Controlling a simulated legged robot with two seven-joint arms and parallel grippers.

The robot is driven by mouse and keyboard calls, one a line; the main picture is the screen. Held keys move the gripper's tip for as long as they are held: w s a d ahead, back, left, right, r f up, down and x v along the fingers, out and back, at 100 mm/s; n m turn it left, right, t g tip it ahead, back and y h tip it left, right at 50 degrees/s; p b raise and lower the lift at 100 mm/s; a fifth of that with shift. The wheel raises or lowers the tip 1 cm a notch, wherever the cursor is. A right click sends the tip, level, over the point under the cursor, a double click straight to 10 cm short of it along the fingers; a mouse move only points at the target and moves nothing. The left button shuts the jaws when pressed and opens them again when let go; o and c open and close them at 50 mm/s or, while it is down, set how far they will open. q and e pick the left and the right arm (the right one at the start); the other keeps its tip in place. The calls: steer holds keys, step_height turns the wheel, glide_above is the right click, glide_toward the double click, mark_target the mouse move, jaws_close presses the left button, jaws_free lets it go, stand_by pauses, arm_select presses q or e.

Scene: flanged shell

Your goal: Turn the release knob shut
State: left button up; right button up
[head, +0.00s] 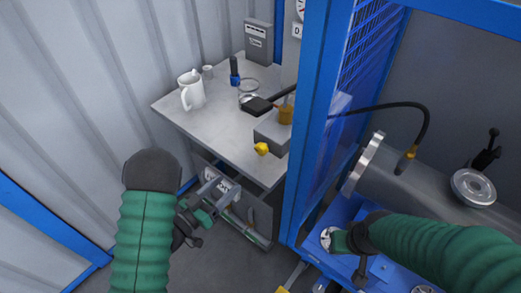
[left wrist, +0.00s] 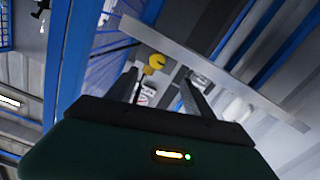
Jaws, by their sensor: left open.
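A small yellow knob (head: 261,148) sits on the front of a grey box (head: 272,131) on the bench; I take it as the release knob. My left gripper (head: 220,189) is open and empty, in front of the bench edge, lower and to the left of the knob. In the left wrist view the knob (left wrist: 154,63) shows beyond the left gripper's open fingers (left wrist: 160,92), apart from them. My right gripper (head: 338,240) is low over the blue surface beside a round metal part; its fingers are not clear.
The grey bench (head: 190,125) holds a white jug (head: 191,91), a glass jar (head: 248,91) and a black-handled tool (head: 258,105). A blue post (head: 309,150) stands between my arms. An open drawer (head: 240,219) is below the bench. A grey cylinder with a flange (head: 363,163) lies right.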

mark_target(259, 153)
arm_select(q)
steer(key=x, duration=1.5)
steer(key=shift+d+r, duration=0.3)
steer(key=shift+r, duration=0.1)
steer(key=shift+w, duration=0.5)
steer(key=shift+c, duration=0.4)
steer(key=shift+d, duration=0.2)
steer(key=c, duration=0.5)
steer(key=shift+b, duration=0.3)
jaws_close()
